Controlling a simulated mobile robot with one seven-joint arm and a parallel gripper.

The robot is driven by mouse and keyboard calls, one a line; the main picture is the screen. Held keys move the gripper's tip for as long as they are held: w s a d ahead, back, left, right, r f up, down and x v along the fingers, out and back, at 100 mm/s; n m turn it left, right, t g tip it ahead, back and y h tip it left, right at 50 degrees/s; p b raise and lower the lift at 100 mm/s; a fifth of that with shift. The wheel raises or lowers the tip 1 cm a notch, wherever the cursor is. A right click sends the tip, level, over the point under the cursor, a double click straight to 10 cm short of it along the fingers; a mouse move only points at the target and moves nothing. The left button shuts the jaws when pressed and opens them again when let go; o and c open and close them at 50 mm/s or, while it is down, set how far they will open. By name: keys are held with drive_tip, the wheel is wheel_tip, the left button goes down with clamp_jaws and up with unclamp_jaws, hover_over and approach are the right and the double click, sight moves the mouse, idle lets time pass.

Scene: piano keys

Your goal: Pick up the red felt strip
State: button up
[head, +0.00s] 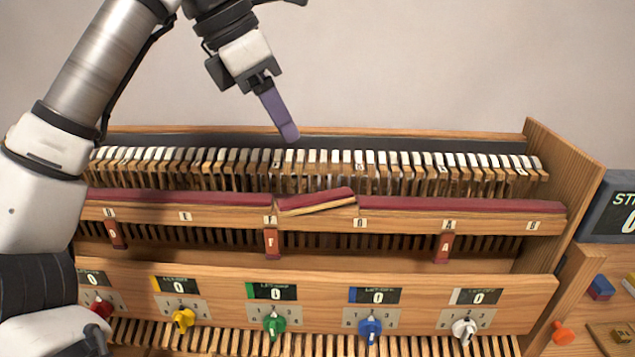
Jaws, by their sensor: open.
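A short red felt strip (314,199) on a wooden backing lies tilted in the middle of the wooden rail, its right end higher than its left. It sits between two long red felt strips, one on the left (180,197) and one on the right (460,204), which lie flat along the rail. My gripper (288,132) is above and behind the short strip, over the back of the key row, and holds nothing visible. It is open, though seen edge-on, so one purple finger mostly hides the other. It is apart from the felt.
A row of white-topped keys (360,157) runs behind the rail. A front panel (330,283) carries several coloured knobs and small displays. A tall wooden side wall (565,190) stands at the right end. Small blocks (600,287) lie at the far right. The space above the rail is clear.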

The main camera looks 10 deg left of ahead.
drive_tip(key=p, duration=0.2)
hover_over(314, 197)
drive_tip(key=s+a, duration=0.2)
drive_tip(key=shift+y, duration=0.3)
drive_tip(key=f, duration=0.8)
drive_tip(key=shift+w+d, duration=0.1)
drive_tip(key=shift+w, duration=0.1)
drive_tip(key=shift+p+x, duration=1)
drive_tip(key=shift+x, duration=1.6)
clamp_jaws()
